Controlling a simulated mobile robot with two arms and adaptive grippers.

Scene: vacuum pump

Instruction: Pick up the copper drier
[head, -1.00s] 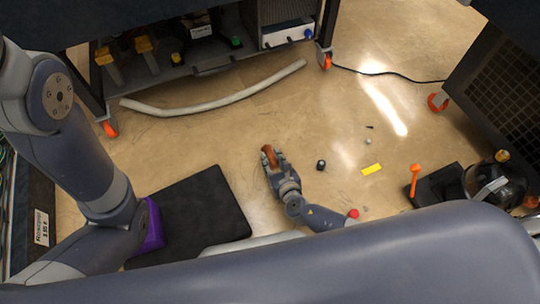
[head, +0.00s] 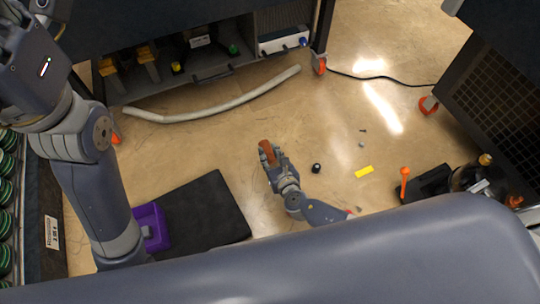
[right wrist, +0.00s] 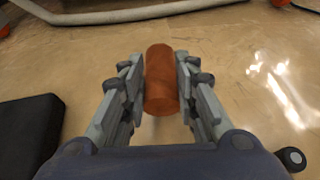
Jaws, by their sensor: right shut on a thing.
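The copper drier (head: 266,151) is a short orange-brown cylinder near the middle of the head view. My right gripper (head: 269,157) is shut on it, with one finger on each side. In the right wrist view the drier (right wrist: 161,80) sits between the fingertips of the gripper (right wrist: 160,82), its long side pointing away from the palm. Floor shows around it; I cannot tell how high it is held. My left arm shows at the left of the head view, but its gripper is not in view.
A pale hose (head: 215,107) lies on the floor beyond the gripper, by a dark wheeled cart. A black mat (head: 200,210) and a purple object (head: 151,226) are at left. A small black cap (head: 316,168) and a yellow piece (head: 364,172) lie to the right.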

